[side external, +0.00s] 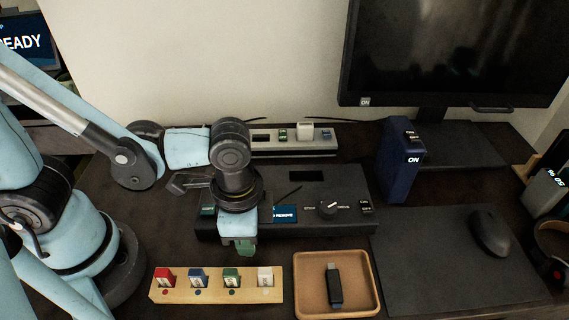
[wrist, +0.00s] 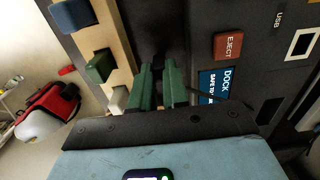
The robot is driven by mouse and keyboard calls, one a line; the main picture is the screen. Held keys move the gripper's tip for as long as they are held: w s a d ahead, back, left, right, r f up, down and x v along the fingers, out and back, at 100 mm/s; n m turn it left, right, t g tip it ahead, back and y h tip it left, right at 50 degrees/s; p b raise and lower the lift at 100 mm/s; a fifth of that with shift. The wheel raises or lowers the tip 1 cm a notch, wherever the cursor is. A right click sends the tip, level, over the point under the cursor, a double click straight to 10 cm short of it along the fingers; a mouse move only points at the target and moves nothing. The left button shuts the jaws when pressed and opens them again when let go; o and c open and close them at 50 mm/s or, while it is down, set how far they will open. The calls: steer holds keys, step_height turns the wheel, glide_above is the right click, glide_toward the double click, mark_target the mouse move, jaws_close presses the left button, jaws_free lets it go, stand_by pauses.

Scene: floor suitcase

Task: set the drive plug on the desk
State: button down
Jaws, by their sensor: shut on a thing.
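My gripper (side external: 245,247) hangs in front of the dock, its fingers pointing down. In the wrist view my gripper's green fingers (wrist: 160,88) are shut with a narrow dark gap between them. The drive plug is held there, mostly hidden by the fingers. A thin dark cable (wrist: 205,92) runs from beside the fingers toward the dock. The dark desk (side external: 345,238) shows below and around the dock. I cannot tell whether the plug touches the desk.
The black dock (side external: 345,190) has a "REMOVE" screen and a knob. A wooden block (side external: 190,291) with coloured plugs stands at front left. A tan tray (side external: 305,290) holds a dark stick (side external: 334,286). A blue "ON" box (side external: 400,175) and a mouse mat (side external: 440,260) are right.

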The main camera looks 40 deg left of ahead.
steer(key=c, duration=1.1)
jaws_free()
steer(key=shift+f, duration=0.15)
steer(key=shift+r, duration=6.1)
steer(key=w+a+n+t, duration=0.2)
steer(key=a+n, duration=0.1)
steer(key=a, duration=0.2)
steer(key=w+a+n+t, duration=0.2)
steer(key=w+a+n, duration=0.1)
steer(key=a, duration=0.3)
steer(key=w+a+f+n+t, duration=0.1)
steer(key=w+a+n+t, duration=0.2)
steer(key=a, duration=0.2)
steer(key=shift+w+a+f, duration=0.1)
steer(key=shift+w+a, duration=0.05)
steer(key=shift+w, duration=0.1)
